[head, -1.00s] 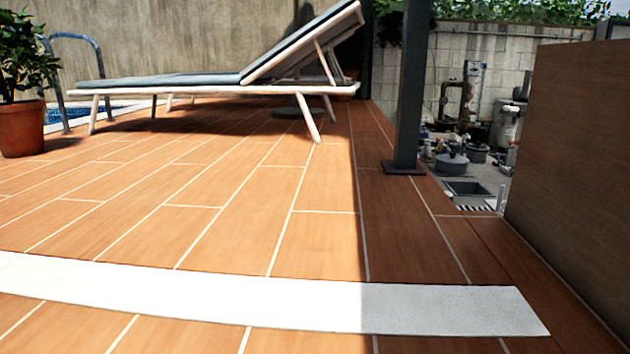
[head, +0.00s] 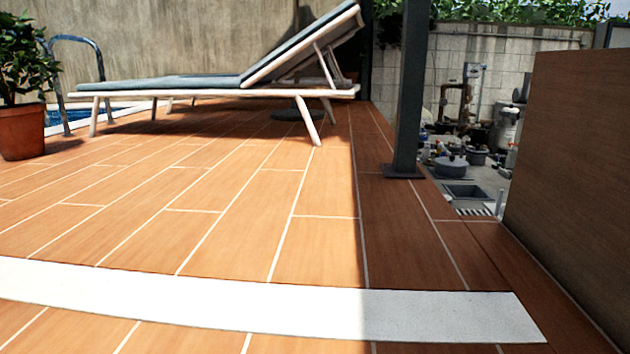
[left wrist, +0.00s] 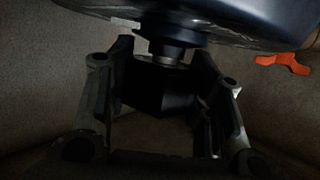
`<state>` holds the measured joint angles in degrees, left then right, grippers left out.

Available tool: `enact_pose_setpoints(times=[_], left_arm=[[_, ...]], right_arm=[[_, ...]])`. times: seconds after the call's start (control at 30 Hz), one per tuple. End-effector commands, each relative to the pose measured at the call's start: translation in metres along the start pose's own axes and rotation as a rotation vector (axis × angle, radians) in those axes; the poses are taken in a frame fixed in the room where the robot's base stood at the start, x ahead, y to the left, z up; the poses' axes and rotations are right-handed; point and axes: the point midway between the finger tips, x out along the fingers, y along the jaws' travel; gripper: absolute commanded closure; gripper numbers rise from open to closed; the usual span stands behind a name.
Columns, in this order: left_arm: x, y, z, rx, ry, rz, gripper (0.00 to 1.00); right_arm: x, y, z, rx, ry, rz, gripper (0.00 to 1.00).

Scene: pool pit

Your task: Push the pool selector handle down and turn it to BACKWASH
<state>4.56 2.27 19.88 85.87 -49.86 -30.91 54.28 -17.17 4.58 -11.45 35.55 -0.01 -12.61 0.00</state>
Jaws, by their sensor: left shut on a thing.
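The pool pit equipment stands far off at the right in the head view: upright pipes (head: 467,97) and a pale tank (head: 507,127). The selector handle and its BACKWASH mark are too small or hidden to make out there. In the left wrist view my left gripper (left wrist: 165,55) has its two dark fingers around a dark part (left wrist: 165,48) beneath a large dark rounded body (left wrist: 235,22). It is shut on that part; the picture is too dark to tell what it is. My right gripper is in no view.
Open tiled deck (head: 230,220) lies ahead, crossed by a white strip (head: 250,305). A lounger (head: 200,90) and potted plant (head: 22,130) stand left. A dark post (head: 408,95) and brown wall (head: 570,170) flank the way to the pit. An orange piece (left wrist: 283,62) shows in the wrist view.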

Motion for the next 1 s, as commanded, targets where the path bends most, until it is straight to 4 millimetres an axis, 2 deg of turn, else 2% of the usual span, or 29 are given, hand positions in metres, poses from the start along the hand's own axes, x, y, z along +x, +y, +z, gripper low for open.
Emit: enact_pose_setpoints(times=[0.03,0.63,1.0], left_arm=[[0.0,0.0,0.005,0.0,-0.01,-0.002,0.82],[-0.001,0.0,0.005,0.034,-0.013,0.091,0.82],[-0.001,0.0,0.007,0.037,-0.013,0.107,0.82]], right_arm=[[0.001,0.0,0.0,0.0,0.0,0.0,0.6],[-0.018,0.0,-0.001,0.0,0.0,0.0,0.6],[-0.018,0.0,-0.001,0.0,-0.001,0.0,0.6]])
